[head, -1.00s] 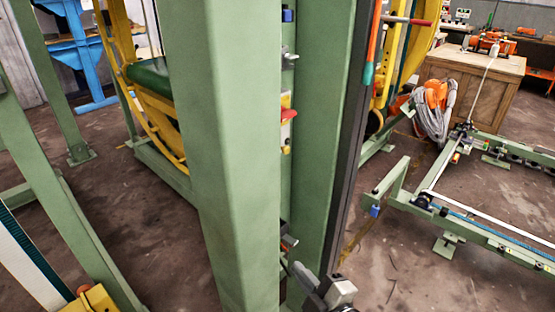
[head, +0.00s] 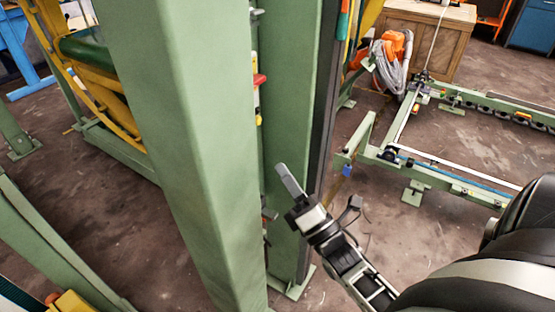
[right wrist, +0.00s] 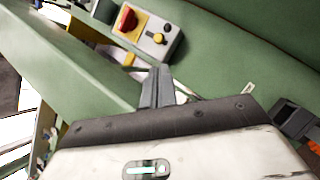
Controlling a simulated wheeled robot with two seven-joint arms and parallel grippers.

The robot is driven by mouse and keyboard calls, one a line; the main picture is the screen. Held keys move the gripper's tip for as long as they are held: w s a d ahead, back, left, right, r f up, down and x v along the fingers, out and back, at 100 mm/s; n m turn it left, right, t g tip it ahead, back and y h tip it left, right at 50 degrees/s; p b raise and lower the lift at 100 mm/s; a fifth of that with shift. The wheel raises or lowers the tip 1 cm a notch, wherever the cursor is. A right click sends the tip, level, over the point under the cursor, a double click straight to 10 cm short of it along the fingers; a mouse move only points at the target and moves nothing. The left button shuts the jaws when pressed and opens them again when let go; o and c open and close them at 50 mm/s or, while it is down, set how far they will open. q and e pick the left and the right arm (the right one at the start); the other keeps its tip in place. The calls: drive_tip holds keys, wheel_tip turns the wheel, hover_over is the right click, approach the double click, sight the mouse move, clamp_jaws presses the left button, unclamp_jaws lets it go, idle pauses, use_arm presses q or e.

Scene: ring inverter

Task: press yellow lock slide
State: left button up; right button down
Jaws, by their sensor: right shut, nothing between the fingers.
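My right gripper (head: 289,180) is shut and empty in the head view, in front of a green column, with its fingers pointing up and left. It also shows in the right wrist view (right wrist: 158,76), with the closed fingers pointing up the picture toward a grey control box (right wrist: 146,33). The box has a red switch on a yellow plate (right wrist: 124,25) and a small yellow knob (right wrist: 158,38). A yellow piece (right wrist: 129,59) sits just below the box, partly hidden; I cannot tell whether it is the lock slide. The fingers appear apart from these parts. My left gripper is out of view.
Two tall green columns (head: 178,120) stand close together at the middle, with a narrow gap between them. A green floor frame with rails (head: 437,158) lies to the right. An orange and grey hose bundle (head: 390,60) hangs beside a wooden cabinet (head: 432,32).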

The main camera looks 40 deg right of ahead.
use_arm(q)
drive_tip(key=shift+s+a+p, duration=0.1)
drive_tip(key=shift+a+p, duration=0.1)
drive_tip(key=shift+p, duration=0.6)
use_arm(e)
drive_tip(key=x, duration=0.8)
drive_tip(key=shift+w+r, duration=0.15)
drive_tip(key=shift+w, duration=0.15)
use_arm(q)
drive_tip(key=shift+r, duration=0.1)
